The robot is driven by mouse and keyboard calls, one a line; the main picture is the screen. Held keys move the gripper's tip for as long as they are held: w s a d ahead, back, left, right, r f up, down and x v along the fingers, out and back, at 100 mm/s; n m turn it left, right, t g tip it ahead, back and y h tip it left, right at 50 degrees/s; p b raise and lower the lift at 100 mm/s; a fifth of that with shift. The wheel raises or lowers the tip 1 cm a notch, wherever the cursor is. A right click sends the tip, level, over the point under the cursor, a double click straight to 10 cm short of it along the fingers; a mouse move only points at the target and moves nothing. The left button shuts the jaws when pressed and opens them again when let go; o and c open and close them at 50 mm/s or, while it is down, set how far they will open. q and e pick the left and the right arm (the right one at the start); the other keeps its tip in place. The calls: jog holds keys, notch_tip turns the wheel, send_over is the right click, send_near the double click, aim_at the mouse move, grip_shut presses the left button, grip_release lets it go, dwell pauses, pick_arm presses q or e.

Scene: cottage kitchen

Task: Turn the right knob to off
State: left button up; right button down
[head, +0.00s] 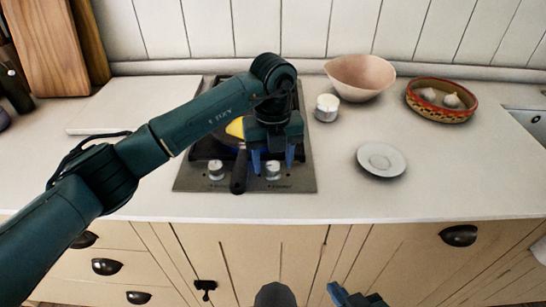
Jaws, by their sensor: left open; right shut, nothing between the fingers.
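The cooktop (307,181) is a dark hob set in the counter, with two pale knobs on its front strip. The right knob (273,171) lies just below my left gripper (273,162), which points down with its blue fingers apart. In the picture the knob shows between and slightly in front of the fingertips; I cannot tell whether they touch it. The left knob (216,170) stands clear of the gripper. The knob markings are too small to read. My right gripper (343,294) is low at the bottom edge, in front of the cabinets, shut and empty.
A pan with a black handle (239,172) and something yellow (235,128) in it sits on the hob, partly hidden by my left arm.

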pick_arm(q)
jog(key=shift+f, duration=0.15)
jog(key=shift+c, duration=0.4)
jog(key=c, duration=0.9)
